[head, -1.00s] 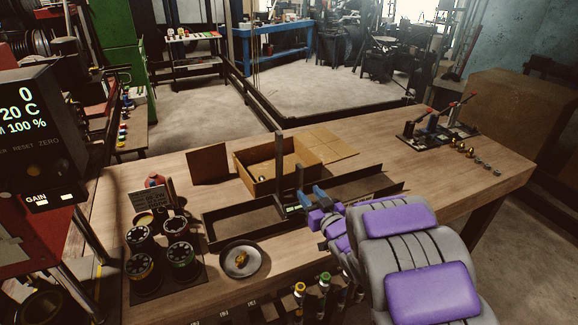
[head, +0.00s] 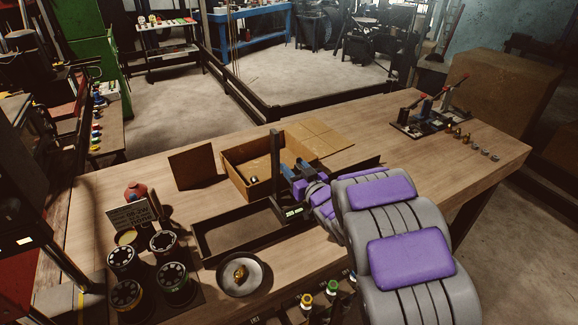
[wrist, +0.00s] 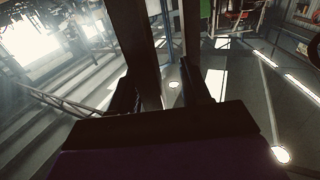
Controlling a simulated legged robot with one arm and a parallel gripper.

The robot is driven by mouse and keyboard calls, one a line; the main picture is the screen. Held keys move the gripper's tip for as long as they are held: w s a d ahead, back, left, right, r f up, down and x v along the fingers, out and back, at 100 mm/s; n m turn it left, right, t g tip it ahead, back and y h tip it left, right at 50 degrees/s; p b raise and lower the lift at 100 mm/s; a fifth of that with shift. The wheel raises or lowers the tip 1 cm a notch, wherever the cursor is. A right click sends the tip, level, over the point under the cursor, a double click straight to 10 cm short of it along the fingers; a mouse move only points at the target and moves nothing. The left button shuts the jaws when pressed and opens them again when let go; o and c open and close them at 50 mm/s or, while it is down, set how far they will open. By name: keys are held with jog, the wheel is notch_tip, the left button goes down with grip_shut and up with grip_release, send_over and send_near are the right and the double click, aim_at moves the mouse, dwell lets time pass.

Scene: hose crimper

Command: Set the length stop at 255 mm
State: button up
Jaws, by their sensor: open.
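The length stop is a dark upright post (head: 275,160) with a small green-lit readout (head: 293,212) at its foot. It stands on the long dark trough (head: 215,248) on the bench. The readout's digits are too small to read. My gripper (head: 294,166) is beside the upper part of the post, with its blue-grey fingers apart. In the wrist view, my open gripper (wrist: 160,85) has a dark upright bar (wrist: 140,45), which looks like the stop's post, between its fingers. I cannot tell whether either finger touches it.
An open cardboard box (head: 235,177) stands just behind the trough. A round dish (head: 262,276) with a brass piece and several black dies (head: 163,243) are at the front left. A lever fixture (head: 430,118) is at the far right. The bench right of centre is mostly clear.

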jog(key=shift+w+d+r, duration=0.1)
jog(key=shift+w+d, duration=0.1)
jog(key=shift+d, duration=0.45)
jog(key=shift+s, duration=0.1)
jog(key=shift+c, duration=1)
jog(key=shift+s+a, duration=0.15)
jog(key=shift+a, duration=0.85)
grip_shut()
jog(key=shift+w+d+f, duration=0.2)
jog(key=shift+d, duration=0.25)
